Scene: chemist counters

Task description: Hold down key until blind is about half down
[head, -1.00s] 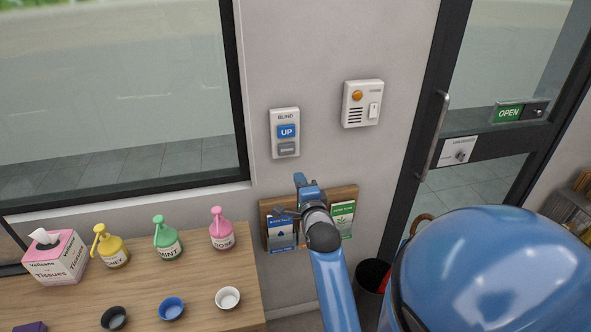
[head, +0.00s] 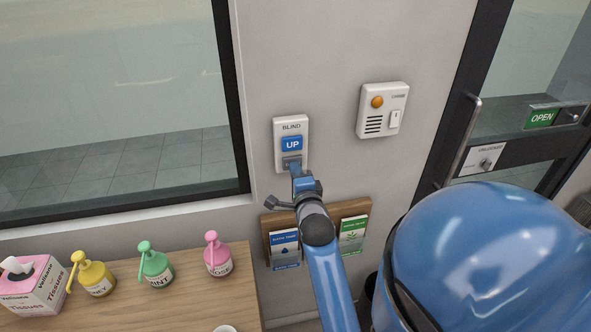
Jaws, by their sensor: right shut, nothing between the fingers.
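The blind control (head: 291,127) is a white wall plate labelled BLIND, beside the window. Its blue UP key (head: 292,144) is in plain view. The lower grey key (head: 291,160) is partly hidden by the tip of my right gripper (head: 295,170). My right gripper is shut and empty, its tip at the lower key's bottom edge; I cannot tell whether it touches or presses. The window (head: 110,90) shows clear glass, with no blind visible in the part in view. My left gripper is not in view.
A chime box (head: 383,110) is on the wall to the right. A leaflet rack (head: 320,218) hangs below the control, behind my right arm. The counter (head: 200,290) at lower left holds a tissue box (head: 32,285) and several pump bottles. A glass door with a handle (head: 460,135) stands right.

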